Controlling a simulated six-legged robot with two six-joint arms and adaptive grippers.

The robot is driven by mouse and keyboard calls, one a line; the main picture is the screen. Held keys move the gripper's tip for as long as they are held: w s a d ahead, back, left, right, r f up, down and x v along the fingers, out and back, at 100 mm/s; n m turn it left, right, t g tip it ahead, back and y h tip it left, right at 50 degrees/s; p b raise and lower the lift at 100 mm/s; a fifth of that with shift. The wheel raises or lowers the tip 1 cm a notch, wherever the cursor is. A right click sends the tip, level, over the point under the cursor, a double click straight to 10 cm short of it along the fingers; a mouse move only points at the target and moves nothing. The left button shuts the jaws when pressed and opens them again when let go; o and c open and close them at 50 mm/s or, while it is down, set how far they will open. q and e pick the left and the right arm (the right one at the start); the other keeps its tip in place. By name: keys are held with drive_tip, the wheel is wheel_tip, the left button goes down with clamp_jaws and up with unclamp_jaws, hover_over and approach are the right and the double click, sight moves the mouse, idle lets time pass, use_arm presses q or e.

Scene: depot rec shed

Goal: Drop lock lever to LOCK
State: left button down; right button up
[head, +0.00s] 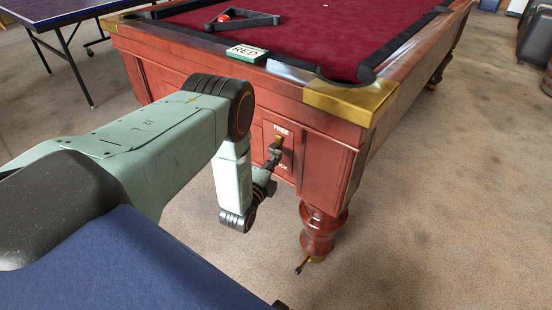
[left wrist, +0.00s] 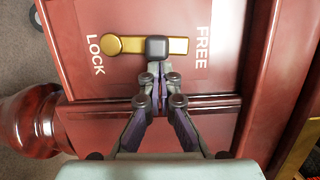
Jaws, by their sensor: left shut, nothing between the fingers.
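The lock lever (left wrist: 155,46) is a dark square knob on a brass bar (left wrist: 122,45), on the red wooden side of the pool table. In the left wrist view the bar lies between the words LOCK (left wrist: 95,55) on the left and FREE (left wrist: 201,45) on the right. In the head view FREE is at the top and the lower word is partly covered by my gripper. My left gripper (left wrist: 159,74) is shut and empty, its tips just below the knob in the wrist view. Whether they touch it I cannot tell. It also shows in the head view (head: 270,163). My right gripper is not in view.
The pool table (head: 325,150) has a red cloth, brass corner (head: 350,100) and turned leg (head: 322,230). A green sign reading RED (head: 247,53) and a black triangle rack (head: 243,21) lie on top. A blue table (head: 55,12) stands at the back left.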

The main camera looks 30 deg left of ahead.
sight(270, 149)
use_arm(q)
drive_tip(key=shift+a+r+n, duration=0.15)
drive_tip(key=shift+a+n, duration=0.05)
drive_tip(key=shift+n, duration=0.1)
drive_tip(key=shift+a+r+n+g+p, duration=0.4)
drive_tip(key=shift+a+n+p, duration=0.2)
drive_tip(key=shift+n+p, duration=0.4)
drive_tip(key=shift+w+a+r+n+h+p, duration=0.1)
drive_tip(key=shift+a+n+h+p, duration=0.25)
drive_tip(key=shift+a+n, duration=0.35)
drive_tip(key=a+f+n+g+h+b, duration=0.2)
drive_tip(key=a+n, duration=0.4)
drive_tip(key=n, duration=0.5)
drive_tip(key=shift+w+a+f+h+b, duration=0.35)
drive_tip(key=shift+f+h+b, duration=0.25)
drive_tip(key=shift+f, duration=0.35)
drive_tip(key=shift+a+f, duration=0.1)
